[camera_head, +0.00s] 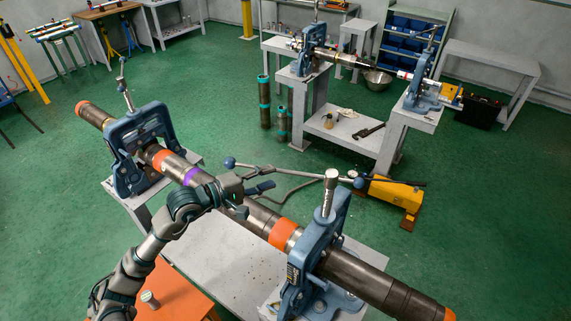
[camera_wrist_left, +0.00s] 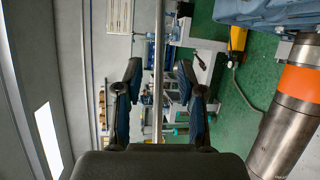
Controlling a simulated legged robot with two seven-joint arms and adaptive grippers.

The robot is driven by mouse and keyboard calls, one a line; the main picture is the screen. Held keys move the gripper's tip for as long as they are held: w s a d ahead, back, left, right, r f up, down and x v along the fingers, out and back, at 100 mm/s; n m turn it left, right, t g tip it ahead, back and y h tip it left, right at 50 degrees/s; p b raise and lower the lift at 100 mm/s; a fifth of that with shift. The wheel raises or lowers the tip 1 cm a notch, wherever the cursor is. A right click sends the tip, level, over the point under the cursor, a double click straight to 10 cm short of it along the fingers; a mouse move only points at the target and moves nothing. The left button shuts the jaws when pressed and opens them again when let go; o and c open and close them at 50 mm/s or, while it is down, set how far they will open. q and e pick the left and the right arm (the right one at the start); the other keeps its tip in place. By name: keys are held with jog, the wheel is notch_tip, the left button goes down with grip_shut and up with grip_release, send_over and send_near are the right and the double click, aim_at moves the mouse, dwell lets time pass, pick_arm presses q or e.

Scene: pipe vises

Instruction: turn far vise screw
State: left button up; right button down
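A long dark pipe (camera_head: 262,217) with orange and purple bands lies in two blue vises. The upper-left vise (camera_head: 128,172) has an upright screw (camera_head: 125,88) on top. The lower-right vise (camera_head: 318,258) has a screw (camera_head: 330,192) with a long ball-ended handle bar (camera_head: 285,170) through its head. My left gripper (camera_head: 265,188) is above the pipe, near the bar's left part. Its two fingers (camera_wrist_left: 158,85) are apart in the left wrist view. A thin bar (camera_wrist_left: 158,50) shows between them; contact cannot be told. My right gripper is not in view.
The pipe vises stand on a grey bench (camera_head: 235,270). An orange stool (camera_head: 175,295) is at the lower left. A yellow pump (camera_head: 395,190) with a hose lies on the green floor behind. Another bench (camera_head: 350,135) with two vises stands farther back.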

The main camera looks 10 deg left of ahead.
aim_at(286, 172)
pick_arm(q)
jog(key=p+x, duration=0.1)
jog(key=x, duration=0.4)
jog(key=shift+d+r, duration=0.1)
jog(key=shift+w+d+f+p, duration=0.25)
jog(key=shift+w+d+p, duration=0.1)
jog(key=shift+w, duration=0.2)
jog(key=shift+a, duration=0.1)
jog(key=shift+c, duration=0.7)
grip_shut()
jog(key=shift+f, duration=0.1)
